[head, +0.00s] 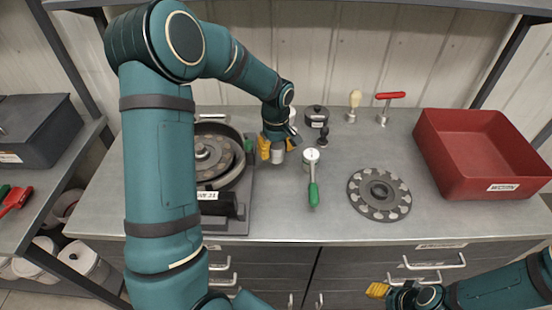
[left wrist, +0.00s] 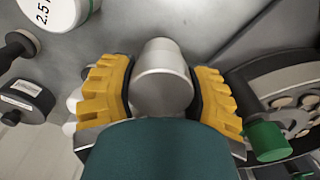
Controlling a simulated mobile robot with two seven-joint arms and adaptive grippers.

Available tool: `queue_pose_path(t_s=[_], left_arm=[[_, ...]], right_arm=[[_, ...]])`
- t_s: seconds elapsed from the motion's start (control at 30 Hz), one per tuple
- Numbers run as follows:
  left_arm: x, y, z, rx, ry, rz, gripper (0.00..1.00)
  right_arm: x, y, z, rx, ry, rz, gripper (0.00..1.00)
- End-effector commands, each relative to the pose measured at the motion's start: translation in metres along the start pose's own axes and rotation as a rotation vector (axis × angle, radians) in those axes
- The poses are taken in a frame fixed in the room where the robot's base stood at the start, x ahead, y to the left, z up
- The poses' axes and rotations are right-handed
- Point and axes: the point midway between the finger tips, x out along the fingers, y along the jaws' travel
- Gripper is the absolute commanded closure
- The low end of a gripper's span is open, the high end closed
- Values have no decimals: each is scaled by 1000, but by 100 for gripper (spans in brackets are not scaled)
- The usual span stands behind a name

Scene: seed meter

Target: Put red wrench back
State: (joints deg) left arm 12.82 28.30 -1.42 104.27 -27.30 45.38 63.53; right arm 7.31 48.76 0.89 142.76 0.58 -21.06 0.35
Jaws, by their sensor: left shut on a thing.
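A red T-handled tool (head: 390,96) stands upright at the back of the bench. Another red-handled tool (head: 15,200) lies on the left side shelf; I cannot tell which is the wrench. My left gripper (head: 277,150) is low over the bench beside the seed meter housing (head: 240,205). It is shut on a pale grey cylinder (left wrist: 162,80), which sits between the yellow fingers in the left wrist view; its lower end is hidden. My right gripper (head: 377,290) shows at the bottom right, in front of the drawers, its fingers not clear. It is away from both red tools.
A green-handled tool with a white round head (head: 311,158) lies mid-bench. A holed disc (head: 380,194) lies to its right. A red bin (head: 480,155) stands at the right. A dark round pot (head: 316,116) and a cream-handled tool (head: 354,104) stand at the back.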

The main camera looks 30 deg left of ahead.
Motion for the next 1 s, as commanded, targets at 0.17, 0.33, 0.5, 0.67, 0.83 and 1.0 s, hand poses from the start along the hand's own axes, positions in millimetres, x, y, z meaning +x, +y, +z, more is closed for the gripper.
queue_pose_path(t_s=[0.17, 0.33, 0.5, 0.67, 0.83, 1.0], left_arm=[[17, 0, 0, 1, -1, -1, 91], [36, 0, 0, 0, 0, 1, 91], [36, 1, 0, 0, 1, 3, 91], [38, 1, 0, 1, 1, 2, 91], [40, 0, 1, 1, 0, 1, 32], [39, 0, 1, 1, 0, 0, 32]], right_arm=[[2, 1, 1, -1, -2, 0, 53], [4, 1, 2, -1, -4, -1, 53], [3, 1, 2, -2, -4, -1, 53], [6, 2, 3, -2, -5, -1, 53], [6, 2, 3, -2, -7, -1, 53], [6, 2, 3, -2, -6, -1, 53]])
